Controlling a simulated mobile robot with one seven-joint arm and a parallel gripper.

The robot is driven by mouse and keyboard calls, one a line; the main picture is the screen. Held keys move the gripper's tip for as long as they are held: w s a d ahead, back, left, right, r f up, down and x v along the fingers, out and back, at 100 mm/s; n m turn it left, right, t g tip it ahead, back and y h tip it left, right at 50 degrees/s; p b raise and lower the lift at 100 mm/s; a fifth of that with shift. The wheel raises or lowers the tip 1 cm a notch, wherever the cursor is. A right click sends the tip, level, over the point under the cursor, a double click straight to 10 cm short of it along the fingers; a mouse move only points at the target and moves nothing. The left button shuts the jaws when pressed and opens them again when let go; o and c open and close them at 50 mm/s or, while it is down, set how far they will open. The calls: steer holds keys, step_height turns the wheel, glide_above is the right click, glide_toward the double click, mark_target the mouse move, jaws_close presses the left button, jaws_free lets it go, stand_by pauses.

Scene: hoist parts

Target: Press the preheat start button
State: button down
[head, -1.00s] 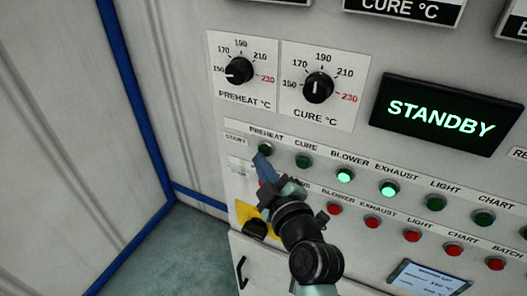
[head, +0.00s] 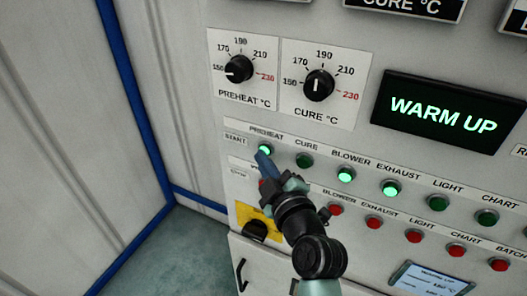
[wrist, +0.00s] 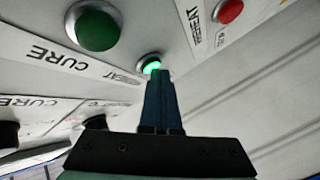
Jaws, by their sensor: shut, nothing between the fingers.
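The preheat start button (head: 265,149) is the leftmost of the green row, under the PREHEAT label, and it glows bright green. It also shows lit in the wrist view (wrist: 151,66), just past my fingertips. My gripper (head: 262,158) is shut and empty, its blue fingers pointing at the button. The fingertips (wrist: 159,74) overlap the button's lower edge in the wrist view; I cannot tell whether they touch it. The display (head: 443,114) reads WARM UP.
The unlit cure start button (head: 304,160) is close on the right, with lit blower (head: 346,174) and exhaust (head: 391,189) buttons beyond. A row of red stop buttons runs below. The preheat dial (head: 239,68) and cure dial (head: 319,84) are above.

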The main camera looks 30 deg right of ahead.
steer(key=shift+s+a, duration=0.55)
steer(key=shift+a, duration=0.1)
steer(key=s+a, duration=0.1)
steer(key=a, duration=0.1)
steer(key=s+a, duration=0.2)
stand_by(0.6)
stand_by(0.5)
